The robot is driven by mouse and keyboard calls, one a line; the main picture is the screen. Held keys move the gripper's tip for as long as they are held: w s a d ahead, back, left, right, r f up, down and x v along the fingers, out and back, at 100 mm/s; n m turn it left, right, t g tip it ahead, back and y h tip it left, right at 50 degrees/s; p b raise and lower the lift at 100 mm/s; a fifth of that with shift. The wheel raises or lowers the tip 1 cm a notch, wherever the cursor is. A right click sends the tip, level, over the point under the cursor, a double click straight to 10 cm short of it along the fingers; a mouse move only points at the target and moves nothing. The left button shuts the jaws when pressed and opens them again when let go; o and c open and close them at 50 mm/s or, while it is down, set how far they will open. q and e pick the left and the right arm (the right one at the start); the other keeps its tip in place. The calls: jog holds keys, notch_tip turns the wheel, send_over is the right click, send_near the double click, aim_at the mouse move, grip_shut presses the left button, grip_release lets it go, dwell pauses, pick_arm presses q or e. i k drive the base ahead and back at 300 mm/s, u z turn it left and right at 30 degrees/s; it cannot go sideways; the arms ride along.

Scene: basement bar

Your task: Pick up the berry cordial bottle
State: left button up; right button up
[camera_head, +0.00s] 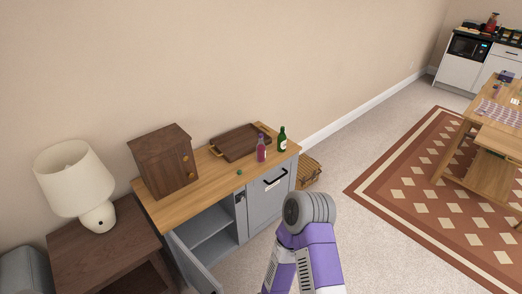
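A pink-red bottle (261,151), which looks like the berry cordial bottle, stands upright on the wooden top of a grey sideboard (156,212). It is near the right end, close to the front edge, just in front of a brown wooden tray. A dark green bottle (282,141) stands to its right, a small gap apart. A purple and grey part of one of my arms rises from the bottom centre, in front of the sideboard. Neither gripper shows, and nothing touches the pink-red bottle.
The wooden tray (228,143), a small brown cabinet (166,166) and a tiny green object (239,172) are on the sideboard. Its left door (188,262) hangs open. A lamp (76,180) stands left. A wicker basket (308,172) sits on the floor right. Carpet (345,165) is clear there.

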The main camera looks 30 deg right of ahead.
aim_at(261, 148)
jog(key=z, duration=0.5)
jog(key=k, duration=1.2)
jog(key=z, duration=1)
jog(key=i, duration=2.95)
jog(key=u, duration=1.75)
jog(key=i, duration=0.85)
jog(key=u, duration=0.7)
